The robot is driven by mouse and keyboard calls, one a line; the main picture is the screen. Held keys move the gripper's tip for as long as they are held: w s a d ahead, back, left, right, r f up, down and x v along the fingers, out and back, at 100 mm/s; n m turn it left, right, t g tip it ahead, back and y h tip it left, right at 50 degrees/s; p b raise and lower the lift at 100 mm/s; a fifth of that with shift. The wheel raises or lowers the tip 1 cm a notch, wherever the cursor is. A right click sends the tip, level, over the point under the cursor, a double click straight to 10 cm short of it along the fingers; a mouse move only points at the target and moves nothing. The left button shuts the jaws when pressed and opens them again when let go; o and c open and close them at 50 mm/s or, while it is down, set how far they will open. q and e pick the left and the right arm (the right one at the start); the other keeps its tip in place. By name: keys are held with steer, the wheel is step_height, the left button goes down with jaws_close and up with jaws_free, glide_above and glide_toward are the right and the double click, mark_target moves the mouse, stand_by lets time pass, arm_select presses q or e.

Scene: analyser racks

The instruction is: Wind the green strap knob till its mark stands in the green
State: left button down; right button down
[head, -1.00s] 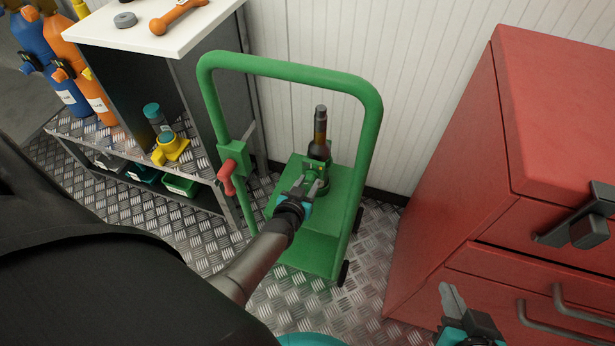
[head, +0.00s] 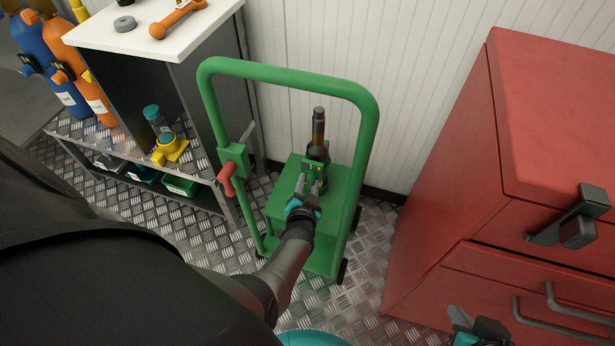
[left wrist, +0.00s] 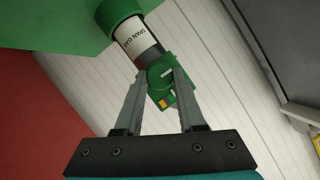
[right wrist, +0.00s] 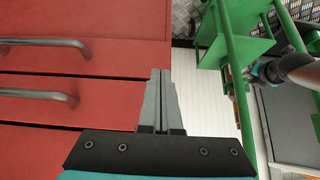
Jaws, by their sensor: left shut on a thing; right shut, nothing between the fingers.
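The green strap knob (left wrist: 160,73) is on a green strap fitting around a bottle labelled "SPAN GAS" (left wrist: 140,42), seen in the left wrist view. A small gauge with coloured bands (left wrist: 167,101) shows beside the knob; its mark is too small to read. The bottle (head: 319,130) stands upright on the green trolley (head: 277,212). My left gripper (head: 310,184) is shut on the knob, its two fingers on either side of it (left wrist: 163,72). My right gripper (right wrist: 160,73) is shut and empty in front of the red cabinet.
The red cabinet (head: 555,110) with bar handles stands at the right. A shelf unit (head: 150,45) with tools stands at the left, beside blue and orange cylinders (head: 80,75). The trolley's tall frame (head: 290,70) arches around the bottle.

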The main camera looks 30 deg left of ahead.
arm_select(q)
steer(key=shift+d, duration=0.1)
arm_select(e)
steer(key=shift+w+a, duration=0.15)
steer(key=shift+a, duration=0.05)
arm_select(q)
steer(key=c, duration=0.5)
jaws_free()
